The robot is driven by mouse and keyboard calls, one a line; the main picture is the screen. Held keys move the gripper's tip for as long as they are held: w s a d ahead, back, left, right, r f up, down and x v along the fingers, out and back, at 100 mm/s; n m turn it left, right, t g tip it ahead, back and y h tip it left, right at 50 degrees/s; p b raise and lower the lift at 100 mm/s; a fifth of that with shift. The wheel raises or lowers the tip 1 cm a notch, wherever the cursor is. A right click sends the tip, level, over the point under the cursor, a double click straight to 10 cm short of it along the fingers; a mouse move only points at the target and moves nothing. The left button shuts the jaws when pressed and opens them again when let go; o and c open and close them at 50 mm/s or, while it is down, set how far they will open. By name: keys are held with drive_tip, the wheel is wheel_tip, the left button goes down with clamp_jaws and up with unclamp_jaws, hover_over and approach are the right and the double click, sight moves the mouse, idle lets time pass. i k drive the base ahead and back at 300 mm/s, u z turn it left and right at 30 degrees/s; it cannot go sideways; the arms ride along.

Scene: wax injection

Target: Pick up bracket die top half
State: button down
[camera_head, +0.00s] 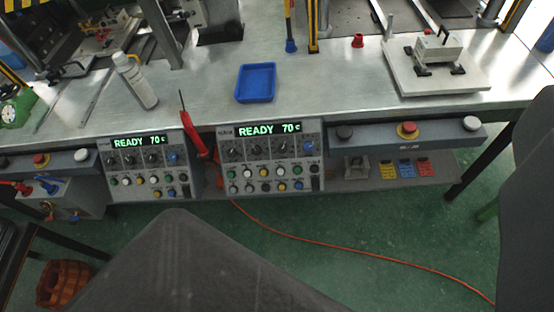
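A pale metal die block with a handle on top (436,50) sits at the right of the steel bench, on a thick white plate (400,76) with black clamps beside it. It may be the bracket die, but I cannot tell which half shows or where its seam lies. Another die-like assembly with a handle (108,30) stands at the far left back, partly cut off by the frame. My gripper's fingers do not show. Large dark grey shapes that may be my own arm fill the bottom and right edge. Nothing is seen held.
The steel bench (330,88) holds a blue tray (256,84), a white bottle (136,82) and a red cap-like piece (358,41). Two control boxes reading READY 70 (150,165) (268,160) and a button bar (370,135) line its front. An orange cable (330,252) crosses the green floor.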

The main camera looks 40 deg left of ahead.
sight(447, 44)
drive_tip(key=z, duration=0.5)
drive_tip(key=i, duration=2)
drive_tip(key=u, duration=0.45)
